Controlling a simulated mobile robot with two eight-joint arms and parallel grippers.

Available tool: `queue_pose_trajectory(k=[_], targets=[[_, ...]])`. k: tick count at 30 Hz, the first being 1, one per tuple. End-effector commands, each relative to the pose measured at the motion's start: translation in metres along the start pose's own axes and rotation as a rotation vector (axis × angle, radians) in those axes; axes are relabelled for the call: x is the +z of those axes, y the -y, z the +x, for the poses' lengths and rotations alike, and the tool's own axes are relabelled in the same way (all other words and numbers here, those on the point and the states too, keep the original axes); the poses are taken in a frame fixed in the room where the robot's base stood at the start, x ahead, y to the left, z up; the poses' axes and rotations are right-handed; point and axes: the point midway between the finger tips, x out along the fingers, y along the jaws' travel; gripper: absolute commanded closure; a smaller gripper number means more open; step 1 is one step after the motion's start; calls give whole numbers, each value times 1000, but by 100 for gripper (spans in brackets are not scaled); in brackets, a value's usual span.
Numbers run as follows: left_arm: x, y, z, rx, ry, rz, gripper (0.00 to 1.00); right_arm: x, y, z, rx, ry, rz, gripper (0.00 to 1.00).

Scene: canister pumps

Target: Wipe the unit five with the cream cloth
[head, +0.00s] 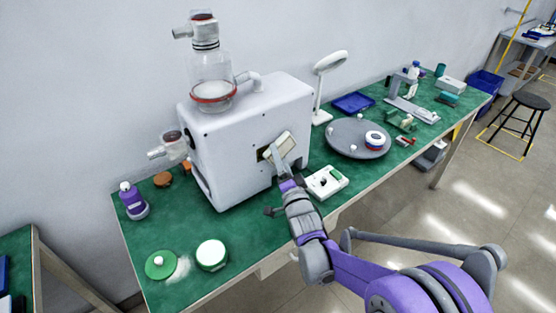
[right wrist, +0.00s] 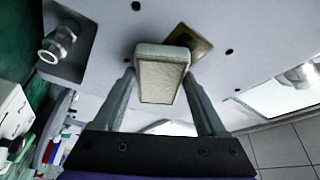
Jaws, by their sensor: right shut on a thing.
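A large white boxy pump unit (head: 235,140) stands on the green bench, with a clear canister (head: 211,75) on top. I cannot read a number on it, so I cannot confirm that it is unit five. My right gripper (head: 281,158) is shut on the cream cloth (head: 279,146), a folded pad, in front of the unit's right-hand face. In the right wrist view the cloth (right wrist: 160,78) sits between the two fingers. Behind it a brownish square patch (right wrist: 190,41) on the white face is partly hidden. I cannot tell whether the cloth touches the face. My left gripper is out of view.
A grey round turntable (head: 345,146), a white lamp (head: 321,85) and a blue tray (head: 353,103) stand farther right. The front-left bench has free room.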

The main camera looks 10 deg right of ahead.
Motion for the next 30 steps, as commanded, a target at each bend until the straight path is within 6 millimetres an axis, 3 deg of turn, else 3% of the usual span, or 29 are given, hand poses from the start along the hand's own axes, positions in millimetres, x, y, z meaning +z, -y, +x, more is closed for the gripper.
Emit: queue_pose_trajectory(k=[30], targets=[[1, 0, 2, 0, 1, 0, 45, 59, 37, -24, -2, 4, 2, 71]])
